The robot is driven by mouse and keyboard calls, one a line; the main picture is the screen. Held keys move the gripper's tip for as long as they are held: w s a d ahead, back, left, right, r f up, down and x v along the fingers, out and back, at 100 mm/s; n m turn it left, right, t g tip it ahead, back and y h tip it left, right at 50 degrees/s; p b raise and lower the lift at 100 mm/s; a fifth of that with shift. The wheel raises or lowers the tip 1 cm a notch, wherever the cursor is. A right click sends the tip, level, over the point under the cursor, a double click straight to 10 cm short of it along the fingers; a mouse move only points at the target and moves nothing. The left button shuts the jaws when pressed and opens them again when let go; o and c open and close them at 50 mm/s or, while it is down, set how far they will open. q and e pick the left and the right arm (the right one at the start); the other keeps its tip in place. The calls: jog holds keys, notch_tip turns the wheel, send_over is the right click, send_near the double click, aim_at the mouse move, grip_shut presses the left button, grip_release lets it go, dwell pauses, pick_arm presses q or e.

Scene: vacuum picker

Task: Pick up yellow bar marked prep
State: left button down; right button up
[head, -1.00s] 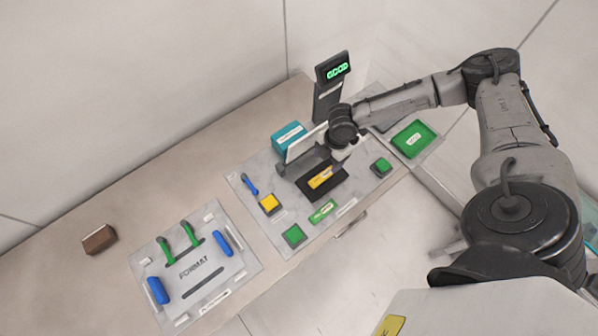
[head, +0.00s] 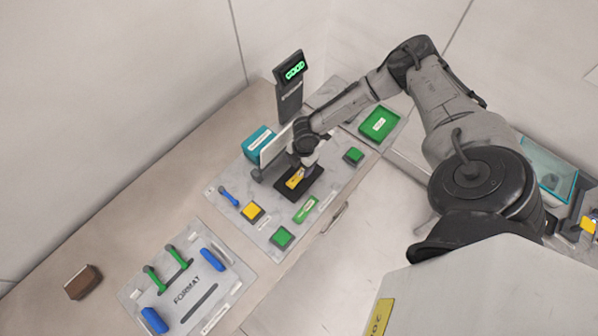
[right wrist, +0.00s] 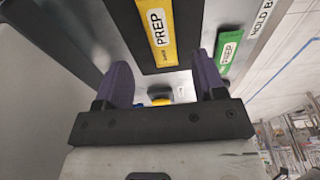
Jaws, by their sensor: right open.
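The yellow bar marked PREP (head: 294,178) lies in a dark recessed holder (head: 314,181) on the grey panel. It shows larger in the right wrist view (right wrist: 158,35), with its label readable. My right gripper (right wrist: 160,62) is open, with its two purple fingers apart and nothing between them. In the head view the right gripper (head: 299,168) is close above the bar and hides part of it. I cannot tell whether the fingers touch anything. A green bar (head: 306,209), also marked PREP in the right wrist view (right wrist: 230,50), lies beside the dark holder. My left gripper is not in view.
A teal box (head: 258,142) and an upright pale plate (head: 275,146) stand behind the holder. A yellow button (head: 252,211), green buttons (head: 282,237) and a blue handle (head: 228,196) are nearby. A display post (head: 290,88) reads GOOD. A green tray (head: 379,124) lies to the right.

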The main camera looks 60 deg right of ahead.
aim_at(299, 175)
jog(key=shift+a+f, duration=0.15)
jog(key=shift+f, duration=1)
jog(key=shift+a+f, duration=0.15)
jog(key=shift+f, duration=0.95)
jog(key=c, duration=1)
jog(key=shift+r, duration=0.1)
